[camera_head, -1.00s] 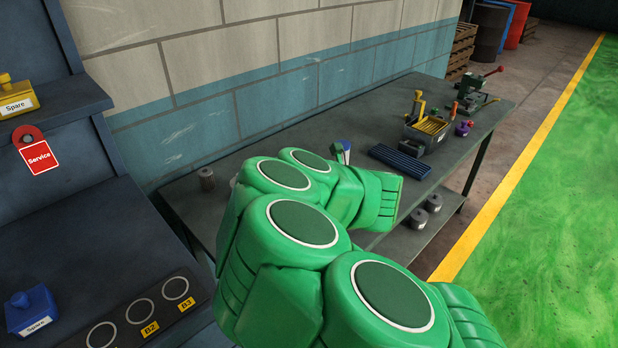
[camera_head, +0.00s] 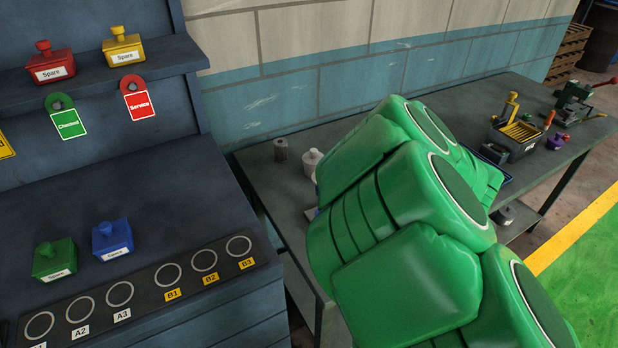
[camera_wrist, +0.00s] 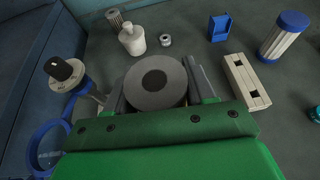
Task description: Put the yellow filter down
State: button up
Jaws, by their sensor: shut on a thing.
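In the wrist view, my gripper (camera_wrist: 157,84) is shut on a grey round thing (camera_wrist: 146,98) with a dark centre, seen end-on between the two fingers. A white pleated filter with blue ends (camera_wrist: 284,37) is at the upper right of the wrist view.
In the wrist view, a white bottle (camera_wrist: 132,40), a cream block (camera_wrist: 245,84), a blue holder (camera_wrist: 219,29) and a black-knobbed part (camera_wrist: 62,72) surround the gripper. The head view shows a grey box with yellow slats (camera_head: 516,136) and a panel with ringed slots (camera_head: 120,293).

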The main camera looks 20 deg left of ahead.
jog(key=shift+r, duration=2.4)
jog(key=w+a+m+t+h, duration=0.1)
jog(key=w+a, duration=0.2)
jog(key=a, duration=1.2)
jog(key=w+a+m+h, duration=0.1)
jog(key=w+a, duration=0.2)
jog(key=a, duration=1.3)
jog(key=f, duration=1.3)
jog(key=shift+s+a+f, duration=0.1)
jog(key=shift+s+f, duration=0.05)
jog(key=shift+s, duration=0.2)
jog(key=shift+f, duration=2.25)
jog(key=shift+f, duration=0.1)
jog(key=o, duration=1.1)
